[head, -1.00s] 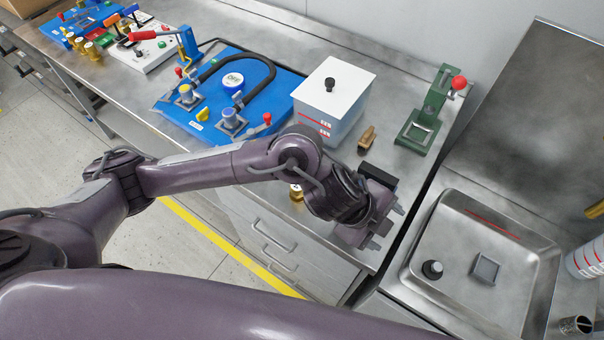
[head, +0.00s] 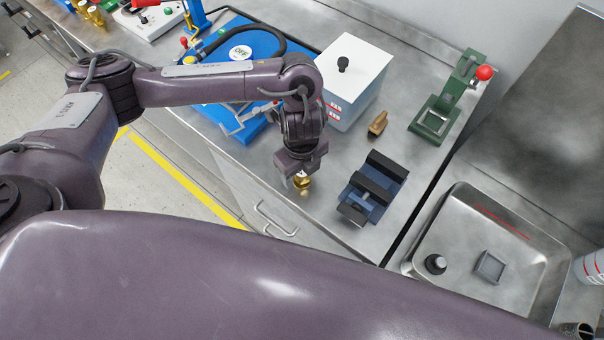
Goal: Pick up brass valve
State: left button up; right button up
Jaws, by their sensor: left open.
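The brass valve (head: 302,183) is a small gold-coloured piece near the front edge of the steel bench. My left gripper (head: 298,170) points down right at it, with the jaws open. The gripper hides the upper part of the valve, and I cannot tell whether the fingers touch it. My right gripper is not in view.
A blue vise (head: 372,190) stands just right of the valve. A blue pump board (head: 215,112) lies left; a sink (head: 470,215) is right.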

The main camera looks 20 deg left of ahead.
pick_arm(q)
notch_tip(320, 180, down, 3)
jog(key=shift+w+r, duration=0.1)
jog(key=c, duration=1.3)
jog(key=shift+r, duration=0.1)
